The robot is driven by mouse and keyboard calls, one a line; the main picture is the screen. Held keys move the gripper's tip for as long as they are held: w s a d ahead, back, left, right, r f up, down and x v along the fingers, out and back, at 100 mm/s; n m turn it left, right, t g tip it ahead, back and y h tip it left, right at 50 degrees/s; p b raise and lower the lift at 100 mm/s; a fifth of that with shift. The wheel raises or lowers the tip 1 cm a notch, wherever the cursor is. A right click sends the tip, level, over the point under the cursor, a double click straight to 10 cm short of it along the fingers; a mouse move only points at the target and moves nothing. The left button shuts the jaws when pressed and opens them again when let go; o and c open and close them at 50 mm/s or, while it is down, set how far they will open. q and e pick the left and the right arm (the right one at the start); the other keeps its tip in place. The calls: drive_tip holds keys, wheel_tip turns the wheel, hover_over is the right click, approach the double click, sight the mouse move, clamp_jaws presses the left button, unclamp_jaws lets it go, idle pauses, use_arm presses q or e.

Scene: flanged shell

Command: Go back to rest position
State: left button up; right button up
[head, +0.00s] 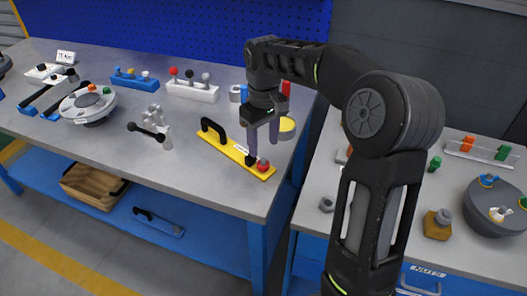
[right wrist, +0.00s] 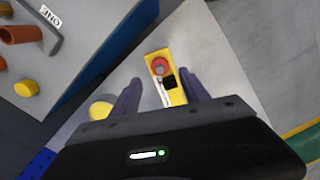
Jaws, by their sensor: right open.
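My right gripper (head: 263,147) is open above the right end of the left workbench. Its two fingers point down over a yellow bar (head: 224,150), which has a black handle at one end and a red knob (head: 263,165) at the other. In the right wrist view the gripper (right wrist: 163,95) has its fingers spread, with the red knob (right wrist: 160,66) and part of the yellow bar (right wrist: 152,55) showing between them. Nothing is held. My left gripper is not in view.
The grey left workbench (head: 200,175) holds a round flanged part (head: 88,104), a metal clamp (head: 152,128), a white block with knobs (head: 192,91) and a yellow disc (head: 287,127). A second bench (head: 400,228) at right holds a dark round part (head: 495,205). A gap separates the benches.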

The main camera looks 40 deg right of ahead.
drive_tip(key=shift+r, duration=0.3)
